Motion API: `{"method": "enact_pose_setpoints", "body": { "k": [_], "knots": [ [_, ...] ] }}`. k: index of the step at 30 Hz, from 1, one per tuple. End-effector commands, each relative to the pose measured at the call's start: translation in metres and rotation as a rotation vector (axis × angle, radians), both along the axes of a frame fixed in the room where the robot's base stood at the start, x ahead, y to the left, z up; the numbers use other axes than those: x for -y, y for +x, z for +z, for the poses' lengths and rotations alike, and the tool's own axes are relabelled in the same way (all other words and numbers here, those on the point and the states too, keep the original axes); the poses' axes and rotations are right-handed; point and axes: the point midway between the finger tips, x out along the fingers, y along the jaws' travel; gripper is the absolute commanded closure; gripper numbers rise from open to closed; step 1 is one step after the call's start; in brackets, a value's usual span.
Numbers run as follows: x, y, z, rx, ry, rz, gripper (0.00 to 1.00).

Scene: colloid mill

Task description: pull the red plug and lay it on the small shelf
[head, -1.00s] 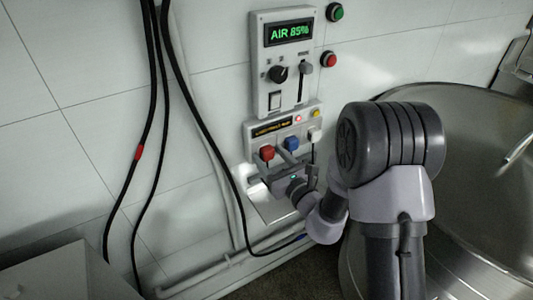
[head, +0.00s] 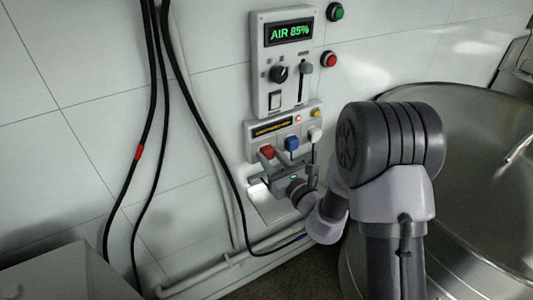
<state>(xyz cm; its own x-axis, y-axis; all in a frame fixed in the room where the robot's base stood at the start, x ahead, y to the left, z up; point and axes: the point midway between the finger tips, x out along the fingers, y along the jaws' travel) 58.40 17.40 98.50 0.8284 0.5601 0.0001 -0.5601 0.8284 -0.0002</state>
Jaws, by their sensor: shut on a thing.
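The red plug (head: 267,150) sits at the left end of the row on the wall socket box (head: 285,126). My gripper (head: 268,159) is at the red plug and shut on it, reaching up from below right. The plug's lower part is hidden by the fingers. The plug still appears to be at its socket; I cannot tell how deep it sits. The small shelf (head: 264,207) is a pale, bare ledge on the wall just below my gripper, partly hidden by my wrist.
A blue plug (head: 292,143) and a white plug (head: 315,133) stand close to the right of the red one. A control panel (head: 287,85) is above. Black cables (head: 196,120) hang at the left. A large steel vessel (head: 480,140) fills the right.

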Motion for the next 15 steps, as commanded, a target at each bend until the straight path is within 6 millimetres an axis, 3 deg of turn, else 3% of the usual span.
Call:
{"method": "enact_pose_setpoints", "body": {
  "k": [15],
  "knots": [
    [0.012,-0.017,-0.001,0.0,0.0,-0.001,1.0]
  ]
}}
